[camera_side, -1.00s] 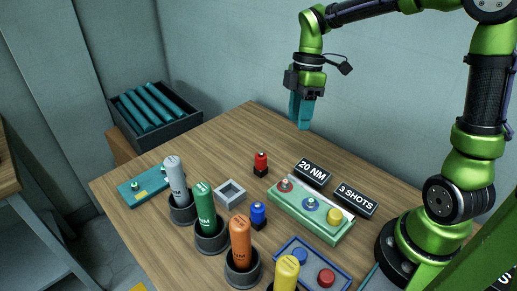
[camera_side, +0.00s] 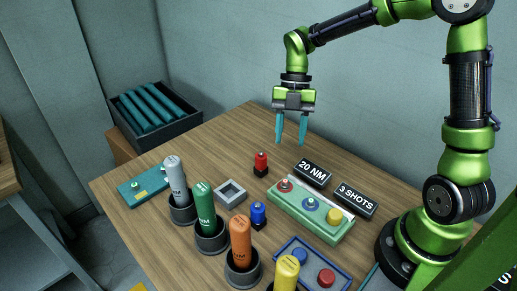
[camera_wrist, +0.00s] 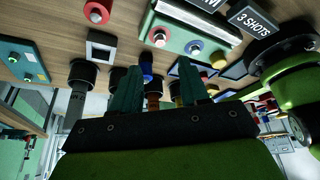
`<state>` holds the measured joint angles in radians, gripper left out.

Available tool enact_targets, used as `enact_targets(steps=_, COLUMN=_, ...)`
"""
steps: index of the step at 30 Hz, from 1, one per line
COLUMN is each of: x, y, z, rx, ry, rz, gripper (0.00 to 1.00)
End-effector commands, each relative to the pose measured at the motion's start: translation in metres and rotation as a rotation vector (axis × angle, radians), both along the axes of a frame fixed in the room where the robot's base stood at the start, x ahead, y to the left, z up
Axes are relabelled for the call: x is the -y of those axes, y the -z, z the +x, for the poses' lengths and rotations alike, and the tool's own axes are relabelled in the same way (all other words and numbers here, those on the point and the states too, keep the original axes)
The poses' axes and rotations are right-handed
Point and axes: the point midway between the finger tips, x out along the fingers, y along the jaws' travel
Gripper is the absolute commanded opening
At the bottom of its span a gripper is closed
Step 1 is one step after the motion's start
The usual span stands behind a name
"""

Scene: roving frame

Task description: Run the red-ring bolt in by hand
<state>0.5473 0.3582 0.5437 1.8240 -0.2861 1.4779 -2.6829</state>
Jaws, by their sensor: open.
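The red-ring bolt (camera_side: 285,186) stands at the left end of the pale green block (camera_side: 343,233), beside a blue-ringed bolt (camera_side: 310,203) and a yellow cap (camera_side: 334,215). My gripper (camera_side: 290,139) is open and empty, with teal fingers pointing down, high above the table behind the block. In the wrist view my gripper's fingers (camera_wrist: 160,70) are spread with nothing held. The red-ring bolt also shows there (camera_wrist: 159,38), beyond the fingers. How deep the bolt sits cannot be told.
A red socket (camera_side: 261,163) and a blue one (camera_side: 258,212) stand left of the block. Several screwdrivers stand in dark cups at the front, including an orange one (camera_side: 240,240). Signs reading 20 NM (camera_side: 312,173) and 3 SHOTS (camera_side: 357,200) lie behind the block.

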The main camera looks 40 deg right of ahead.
Motion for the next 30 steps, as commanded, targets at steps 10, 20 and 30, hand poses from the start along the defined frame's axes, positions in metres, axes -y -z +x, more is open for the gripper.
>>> enact_targets(steps=10, x=-0.024, y=0.068, z=-0.017, rx=-0.005, ry=-0.001, rz=0.002, gripper=0.45)
enact_targets(steps=20, x=-0.032, y=0.096, z=-0.023, rx=0.000, ry=0.002, rz=0.000, gripper=0.45)
enact_targets(steps=30, x=-0.033, y=0.097, z=-0.023, rx=0.001, ry=0.002, rz=-0.001, gripper=0.34)
